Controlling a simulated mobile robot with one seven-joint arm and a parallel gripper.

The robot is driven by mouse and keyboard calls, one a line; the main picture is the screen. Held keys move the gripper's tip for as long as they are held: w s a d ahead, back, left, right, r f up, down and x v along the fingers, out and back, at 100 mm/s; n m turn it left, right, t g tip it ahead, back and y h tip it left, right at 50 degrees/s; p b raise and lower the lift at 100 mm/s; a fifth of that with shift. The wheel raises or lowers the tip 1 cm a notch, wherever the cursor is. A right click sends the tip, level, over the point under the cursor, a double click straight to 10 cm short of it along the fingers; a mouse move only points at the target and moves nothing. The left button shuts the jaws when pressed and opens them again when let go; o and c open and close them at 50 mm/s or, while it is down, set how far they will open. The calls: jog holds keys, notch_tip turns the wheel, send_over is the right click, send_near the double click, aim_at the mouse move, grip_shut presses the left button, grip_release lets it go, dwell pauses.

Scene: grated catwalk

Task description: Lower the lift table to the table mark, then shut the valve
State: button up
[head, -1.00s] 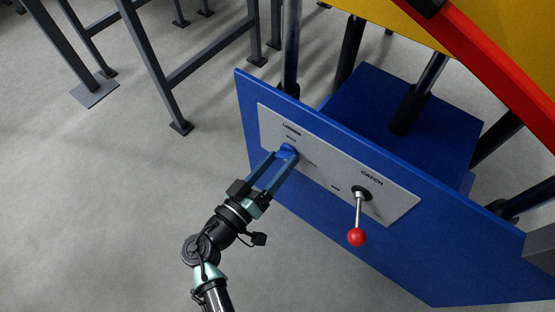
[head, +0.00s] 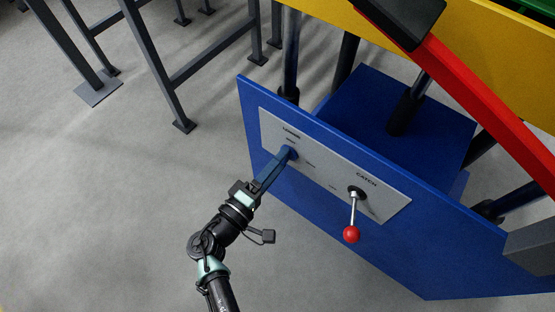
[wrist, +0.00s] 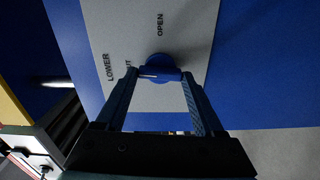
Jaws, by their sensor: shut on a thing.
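The blue valve knob (wrist: 160,62) sits under the word LOWER on the grey panel, also in the head view (head: 291,152). My gripper (head: 285,158) is shut on it, one finger each side in the wrist view (wrist: 160,78). The knob's white line points left, towards a partly hidden label ending in "UT"; OPEN is off at the top. The lift table (head: 485,60) is the yellow body at the upper right of the head view, standing above the blue base. I cannot make out the table mark.
The CATCH lever (head: 353,215) with a red ball stands right of the knob on the same panel (head: 395,208). A red bar (head: 480,95) with a black block (head: 405,18) slants across the yellow body.

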jog(key=shift+s+n, duration=0.1)
jog(key=shift+n, duration=0.5)
jog(key=o, duration=1.4)
jog(key=p+v, duration=0.4)
jog(key=v, duration=0.9)
